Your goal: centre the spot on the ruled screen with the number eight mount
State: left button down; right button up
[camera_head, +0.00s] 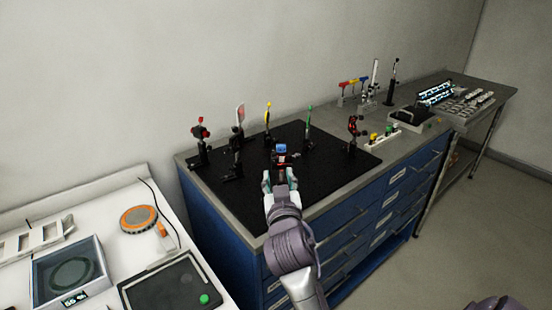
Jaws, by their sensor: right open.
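Several small optical mounts stand on a black breadboard (330,173) on the blue bench. My right gripper (280,180) is open over the front of the board, its fingers pointing away from me. Just beyond its fingertips stands a dark mount with a blue top (280,149); I cannot tell whether they touch. A pale pinkish upright plate (240,115) at the back left may be the ruled screen. No rulings, spot or mount numbers can be made out at this size. My left gripper is not in view.
Mounts with a red (200,130), yellow (268,117) and green top (308,121) stand around the board, with another dark-and-red mount (353,131) at right. A tray of coloured knobs (382,138) lies beyond it. A white table (100,200) with instruments is at left.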

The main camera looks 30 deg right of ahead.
aim_at(276, 162)
jog(key=p+x, duration=0.1)
jog(key=x, duration=0.6)
jog(key=shift+w, duration=0.1)
jog(key=shift+f, duration=0.1)
grip_shut()
